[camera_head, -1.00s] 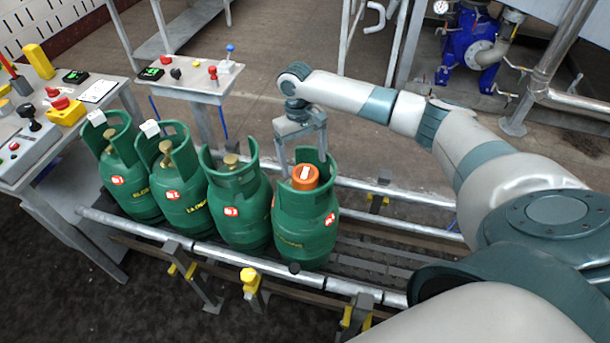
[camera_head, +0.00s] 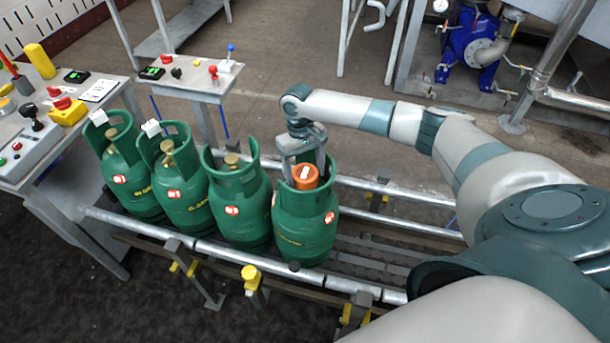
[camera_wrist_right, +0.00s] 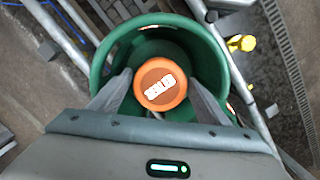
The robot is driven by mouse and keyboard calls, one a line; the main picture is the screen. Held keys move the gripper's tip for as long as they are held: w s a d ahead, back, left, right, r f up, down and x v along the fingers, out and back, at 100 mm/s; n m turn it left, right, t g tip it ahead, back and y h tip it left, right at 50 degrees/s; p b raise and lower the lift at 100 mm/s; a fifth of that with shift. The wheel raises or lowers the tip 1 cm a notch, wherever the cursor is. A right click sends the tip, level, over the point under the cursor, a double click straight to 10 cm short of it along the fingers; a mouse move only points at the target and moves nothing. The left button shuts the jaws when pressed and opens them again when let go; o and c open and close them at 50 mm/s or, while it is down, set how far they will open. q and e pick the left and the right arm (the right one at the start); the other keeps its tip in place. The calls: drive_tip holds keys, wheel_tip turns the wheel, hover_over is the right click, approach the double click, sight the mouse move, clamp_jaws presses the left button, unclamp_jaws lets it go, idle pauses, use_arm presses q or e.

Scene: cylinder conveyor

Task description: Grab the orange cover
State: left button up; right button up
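The orange cover (camera_head: 305,175) sits inside the collar of the rightmost green cylinder (camera_head: 305,222). In the right wrist view the orange cover (camera_wrist_right: 160,84) is round with a white label on top. My right gripper (camera_head: 304,170) reaches down into the collar from above. In the wrist view its two fingers (camera_wrist_right: 160,92) stand on either side of the cover, apart, with small gaps visible. The fingertips are partly hidden by the collar in the head view. My left gripper does not show.
Several green cylinders stand in a row on the conveyor, among them the one beside the covered cylinder (camera_head: 240,210). A metal rail (camera_head: 240,255) runs along the front. Control panels (camera_head: 190,80) stand behind and left. Blue pump equipment (camera_head: 472,45) is at the back right.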

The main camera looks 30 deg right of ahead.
sight(305, 172)
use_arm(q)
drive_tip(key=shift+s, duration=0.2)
use_arm(e)
drive_tip(key=c, duration=0.6)
wheel_tip(305, 172, up, 7)
drive_tip(key=shift+r+b, duration=0.1)
drive_tip(key=shift+b, duration=0.7)
wheel_tip(305, 172, up, 3)
drive_tip(key=shift+f, duration=0.2)
drive_tip(key=shift+r, duration=0.15)
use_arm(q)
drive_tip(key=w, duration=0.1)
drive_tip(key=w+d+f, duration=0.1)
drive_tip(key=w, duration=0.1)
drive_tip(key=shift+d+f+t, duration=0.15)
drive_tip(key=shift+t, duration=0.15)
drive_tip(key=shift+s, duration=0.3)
